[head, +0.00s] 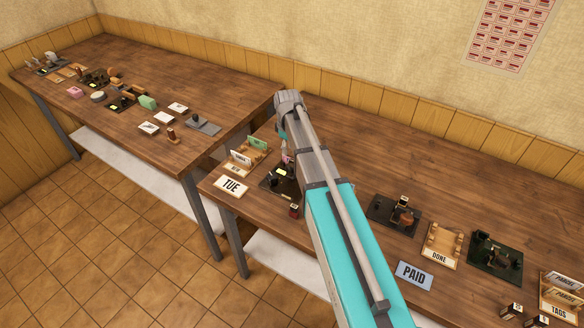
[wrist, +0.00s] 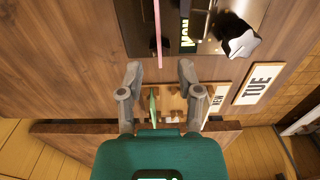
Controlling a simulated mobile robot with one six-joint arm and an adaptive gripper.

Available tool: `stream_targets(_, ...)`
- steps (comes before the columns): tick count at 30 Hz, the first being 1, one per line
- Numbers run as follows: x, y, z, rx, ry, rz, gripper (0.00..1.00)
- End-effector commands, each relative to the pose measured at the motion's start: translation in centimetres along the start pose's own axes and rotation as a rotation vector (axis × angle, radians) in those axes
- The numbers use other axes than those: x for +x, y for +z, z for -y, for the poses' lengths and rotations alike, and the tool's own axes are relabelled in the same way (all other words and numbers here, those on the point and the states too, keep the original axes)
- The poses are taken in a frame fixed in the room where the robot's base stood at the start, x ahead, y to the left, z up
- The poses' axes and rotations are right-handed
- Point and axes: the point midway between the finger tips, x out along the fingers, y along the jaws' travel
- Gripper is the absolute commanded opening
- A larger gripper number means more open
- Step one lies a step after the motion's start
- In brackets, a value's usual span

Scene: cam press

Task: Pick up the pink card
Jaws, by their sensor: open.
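The pink card shows in the wrist view as a thin, edge-on pink strip (wrist: 158,32) running down from the top edge. Its lower end lies close to the gap between the fingertips of my gripper (wrist: 158,72). My gripper is open, with one grey finger on each side of that gap and nothing clearly held. In the head view a small patch of the pink card (head: 286,160) shows beside my arm. My arm hides most of the area around it, and I cannot tell whether the card touches anything.
A dark press with a MON display (wrist: 187,35) and a pale star-shaped knob (wrist: 238,38) is close by. A wooden rack holds a green card (wrist: 153,106). A TUE sign (head: 231,186) lies at the table edge. Another press (head: 393,214) and a PAID sign (head: 413,275) are to the right.

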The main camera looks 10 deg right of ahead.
Motion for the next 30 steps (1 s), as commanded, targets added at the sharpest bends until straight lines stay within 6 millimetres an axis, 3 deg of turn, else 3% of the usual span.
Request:
stream_targets(17,0.6,-0.1,0.0,-0.001,0.000,0.000,0.46)
stream_targets(30,3.8,-0.4,-0.1,-0.001,0.000,0.000,0.46)
